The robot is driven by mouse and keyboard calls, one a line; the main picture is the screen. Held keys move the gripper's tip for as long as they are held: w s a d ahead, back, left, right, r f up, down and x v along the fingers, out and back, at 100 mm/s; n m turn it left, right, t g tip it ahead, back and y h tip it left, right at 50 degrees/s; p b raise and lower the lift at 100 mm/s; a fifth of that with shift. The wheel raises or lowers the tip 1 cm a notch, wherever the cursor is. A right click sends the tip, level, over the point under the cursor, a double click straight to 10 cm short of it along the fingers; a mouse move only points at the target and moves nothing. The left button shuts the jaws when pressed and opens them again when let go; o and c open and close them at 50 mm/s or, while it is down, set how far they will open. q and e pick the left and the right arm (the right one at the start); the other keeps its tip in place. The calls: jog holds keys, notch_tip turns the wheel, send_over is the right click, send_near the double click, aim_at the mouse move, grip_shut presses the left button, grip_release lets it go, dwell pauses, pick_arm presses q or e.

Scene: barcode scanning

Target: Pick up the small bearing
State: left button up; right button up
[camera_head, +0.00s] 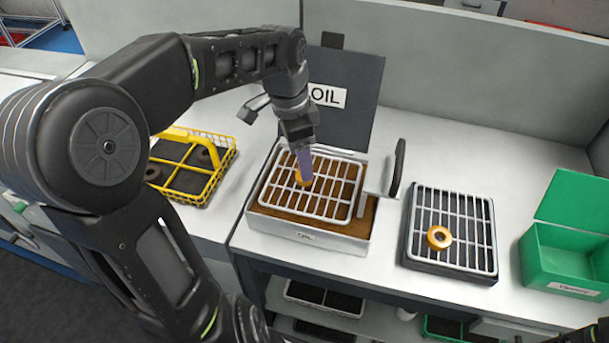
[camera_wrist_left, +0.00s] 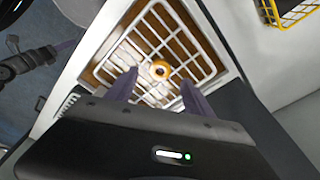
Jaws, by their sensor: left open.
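A small orange bearing ring (camera_head: 303,177) lies on the wire rack in the metal oil tray (camera_head: 300,230). It also shows in the left wrist view as a ring (camera_wrist_left: 160,70). My left gripper (camera_head: 304,166) points down just over it and partly hides it in the head view. In the left wrist view my left gripper (camera_wrist_left: 160,79) is open, its two purple fingers apart with the ring between or just beyond the tips. I cannot tell the exact height gap. A dark arm end, apparently my right gripper (camera_wrist_left: 62,48), shows at the left edge of the left wrist view.
A larger orange ring (camera_head: 439,238) lies on the rack of a dark tray (camera_head: 412,262) to the right. A green box (camera_head: 545,262) stands at far right, a yellow basket (camera_head: 222,165) at left. The raised oil lid (camera_head: 355,85) and black handle (camera_head: 399,165) stand beside the tray.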

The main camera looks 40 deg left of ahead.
pick_arm(q)
jog(key=f, duration=0.4)
jog(key=shift+w+d+f+p, duration=0.15)
jog(key=shift+w+f+p, duration=0.1)
jog(key=shift+w+p, duration=0.05)
jog(key=shift+c, duration=0.4)
grip_shut()
dwell(0.3)
